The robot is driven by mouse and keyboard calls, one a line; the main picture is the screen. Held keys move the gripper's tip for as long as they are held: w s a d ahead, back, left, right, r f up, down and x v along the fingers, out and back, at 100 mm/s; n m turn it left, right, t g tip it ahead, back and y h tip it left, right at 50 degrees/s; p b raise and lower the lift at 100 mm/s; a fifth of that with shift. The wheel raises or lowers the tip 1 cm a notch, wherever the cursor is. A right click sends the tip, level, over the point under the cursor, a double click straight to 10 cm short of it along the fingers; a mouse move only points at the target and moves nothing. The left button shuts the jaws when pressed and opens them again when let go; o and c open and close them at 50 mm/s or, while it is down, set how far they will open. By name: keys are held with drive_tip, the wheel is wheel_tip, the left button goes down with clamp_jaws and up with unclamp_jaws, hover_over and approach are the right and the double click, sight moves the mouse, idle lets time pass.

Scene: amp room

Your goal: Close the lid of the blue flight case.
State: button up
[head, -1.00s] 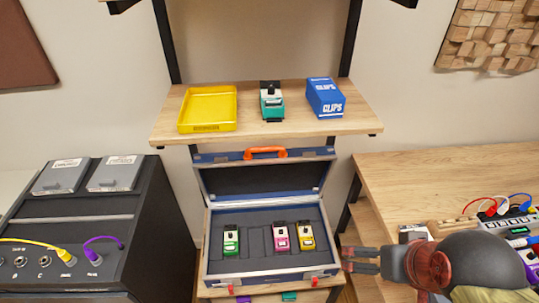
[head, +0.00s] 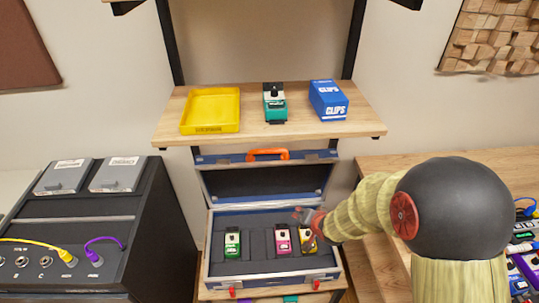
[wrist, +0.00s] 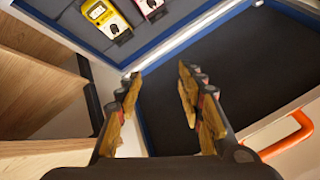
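The blue flight case (head: 215,270) stands open on a low shelf. Its lid (head: 265,183) is raised at the back, dark inside, with an orange handle (head: 268,154) at its top edge. Green (head: 232,243), pink (head: 282,241) and yellow (head: 308,241) pedals sit in the case. My gripper (head: 303,216) is over the right side of the case, in front of the lid. In the wrist view my gripper (wrist: 160,72) is open and empty, with the lid's dark inside (wrist: 235,75) beyond the fingers and the orange handle (wrist: 292,138) at right.
A wooden shelf (head: 180,130) above the case holds a yellow tray (head: 182,112), a teal pedal (head: 274,102) and a blue clips box (head: 328,100). A black console (head: 150,230) stands close at left. A wooden table (head: 400,167) is at right.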

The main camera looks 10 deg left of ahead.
drive_tip(key=w+a+m+t+y, duration=0.1)
drive_tip(key=w+a, duration=0.1)
drive_tip(key=w+a+r+m+t+y, duration=0.1)
drive_tip(key=w+a, duration=0.1)
drive_tip(key=shift+w+a+r, duration=0.2)
drive_tip(key=shift+w+a, duration=0.05)
drive_tip(key=shift+a, duration=0.15)
drive_tip(key=shift+c, duration=0.2)
drive_tip(key=m+t+y, duration=0.5)
drive_tip(key=m, duration=0.1)
approach(270, 163)
wheel_tip(270, 163, up, 4)
drive_tip(key=w+a, duration=0.2)
drive_tip(key=shift+r+b+x, duration=0.1)
drive_tip(key=shift+b+x, duration=0.4)
drive_tip(key=shift+x, duration=1.3)
drive_tip(key=shift+r+b+x, duration=0.15)
drive_tip(key=shift+b+x, duration=0.35)
drive_tip(key=shift+x, duration=1.35)
drive_tip(key=shift+d, duration=0.15)
drive_tip(key=shift+c, duration=0.4)
drive_tip(key=c, duration=0.8)
